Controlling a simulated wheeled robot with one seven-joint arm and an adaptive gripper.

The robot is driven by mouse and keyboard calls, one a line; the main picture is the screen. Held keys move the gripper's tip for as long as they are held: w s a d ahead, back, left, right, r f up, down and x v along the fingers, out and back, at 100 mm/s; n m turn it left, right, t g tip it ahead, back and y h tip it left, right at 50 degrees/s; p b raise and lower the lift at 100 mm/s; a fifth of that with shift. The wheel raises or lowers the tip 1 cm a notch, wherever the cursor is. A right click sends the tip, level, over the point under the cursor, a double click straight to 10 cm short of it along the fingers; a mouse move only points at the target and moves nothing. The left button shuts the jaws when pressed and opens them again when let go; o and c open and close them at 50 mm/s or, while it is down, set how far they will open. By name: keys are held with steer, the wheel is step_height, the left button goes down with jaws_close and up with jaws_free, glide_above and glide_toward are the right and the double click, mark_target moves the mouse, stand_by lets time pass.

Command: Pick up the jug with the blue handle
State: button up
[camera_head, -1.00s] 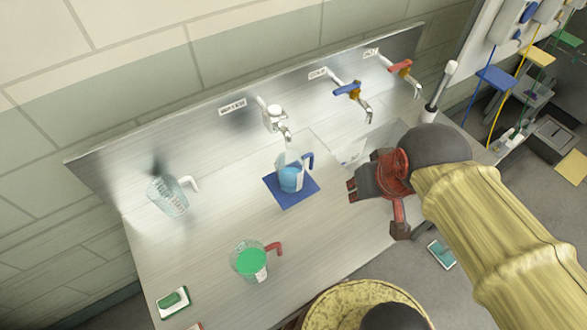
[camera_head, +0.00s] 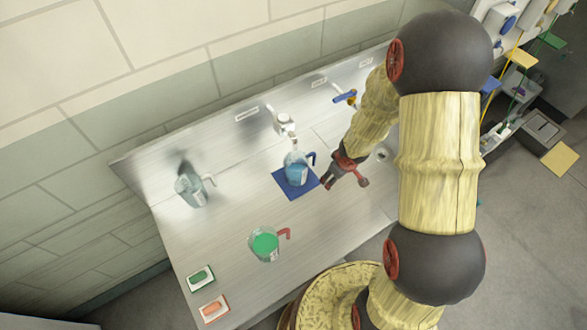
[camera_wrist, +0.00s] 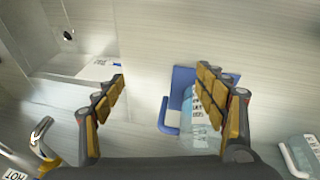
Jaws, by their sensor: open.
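The jug with the blue handle (camera_head: 296,174) is clear, holds blue liquid and stands on a blue mat (camera_head: 283,188) under the middle white tap. Its handle points right, toward my gripper (camera_head: 345,182), which is just right of the jug. In the wrist view the fingers of my gripper (camera_wrist: 161,78) are spread wide with nothing between them held. The blue handle (camera_wrist: 166,118) shows between the fingers there, and the right finger hides part of the jug (camera_wrist: 194,115).
A jug with a red handle (camera_head: 264,243) and green liquid stands nearer the front. A clear jug with a pale handle (camera_head: 189,188) is at the left. The white tap (camera_head: 285,124) hangs above the mat. Sponges in dishes (camera_head: 201,278) lie front left. A sink basin (camera_wrist: 80,40) is beside the mat.

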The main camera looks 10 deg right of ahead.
mark_target(304, 169)
steer(key=w+a+y, duration=0.1)
steer(key=a, duration=0.2)
steer(key=w+a+r+n+t+y, duration=0.1)
steer(key=a, duration=0.2)
steer(key=w+a+y, duration=0.1)
steer(key=w+a, duration=0.1)
steer(key=a, duration=0.1)
steer(key=shift+r+t+y, duration=0.2)
steer(key=shift+t+y, duration=0.1)
steer(key=shift+w+a+f, duration=0.15)
steer(key=shift+w, duration=0.1)
steer(key=b+x, duration=0.4)
steer(key=x, duration=0.7)
steer(key=shift+w+f, duration=0.15)
steer(key=shift+w, duration=0.05)
steer(key=shift+c, duration=0.2)
steer(key=c, duration=1.3)
steer(key=shift+c, duration=0.2)
